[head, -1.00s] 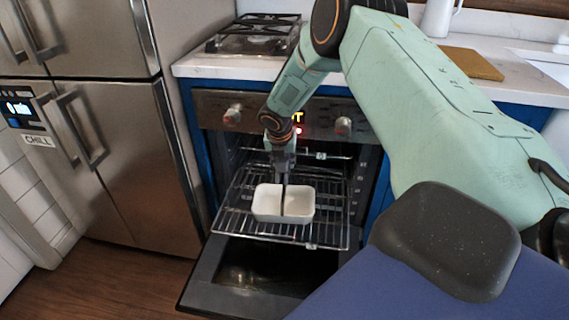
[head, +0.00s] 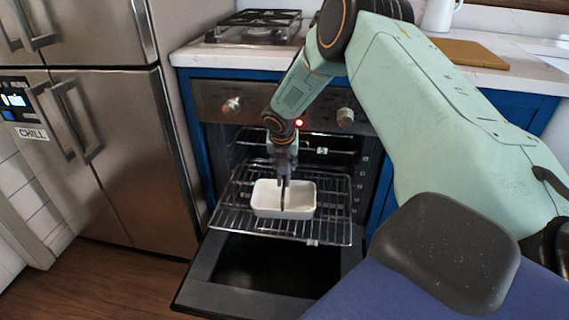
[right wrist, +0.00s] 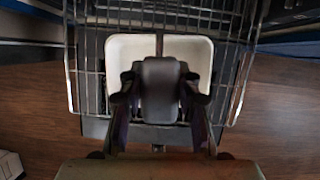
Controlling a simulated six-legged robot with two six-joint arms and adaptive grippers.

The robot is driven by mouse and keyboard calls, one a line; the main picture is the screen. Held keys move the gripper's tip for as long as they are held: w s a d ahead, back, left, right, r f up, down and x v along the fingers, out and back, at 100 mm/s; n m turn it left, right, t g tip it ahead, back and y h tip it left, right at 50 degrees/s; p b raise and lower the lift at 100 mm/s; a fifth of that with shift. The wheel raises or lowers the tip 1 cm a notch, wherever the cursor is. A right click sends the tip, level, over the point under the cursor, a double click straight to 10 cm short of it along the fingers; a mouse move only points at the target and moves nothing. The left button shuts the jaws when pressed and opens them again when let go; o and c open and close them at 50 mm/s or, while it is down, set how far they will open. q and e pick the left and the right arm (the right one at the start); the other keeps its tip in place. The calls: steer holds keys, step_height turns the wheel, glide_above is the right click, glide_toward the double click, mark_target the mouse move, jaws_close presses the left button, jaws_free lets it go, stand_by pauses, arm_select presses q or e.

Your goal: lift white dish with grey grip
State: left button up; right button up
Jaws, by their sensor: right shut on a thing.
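The white dish (head: 264,207) sits on or just above the pulled-out oven rack; I cannot tell if there is a gap. My right gripper (head: 284,181) reaches straight down to the middle of the dish and is shut on its grip, which is mostly hidden by the fingers. In the right wrist view the dish (right wrist: 128,50) shows beyond my right gripper (right wrist: 160,92), a white interior on either side of a dark middle bar. My left gripper is not in view.
The wire oven rack (head: 331,211) extends above the lowered oven door (head: 215,285). A steel fridge (head: 125,180) stands close on the left. The counter above holds a hob (head: 255,25) and a wooden board (head: 470,53). Floor shows at lower left.

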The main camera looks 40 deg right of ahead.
steer(key=shift+a, duration=0.1)
steer(key=shift+f, duration=0.1)
stand_by(0.4)
steer(key=shift+p, duration=0.4)
steer(key=shift+f+p, duration=0.15)
steer(key=shift+p, duration=0.15)
steer(key=shift+f, duration=0.2)
stand_by(0.3)
steer(key=shift+f+b, duration=0.6)
steer(key=shift+f, duration=0.35)
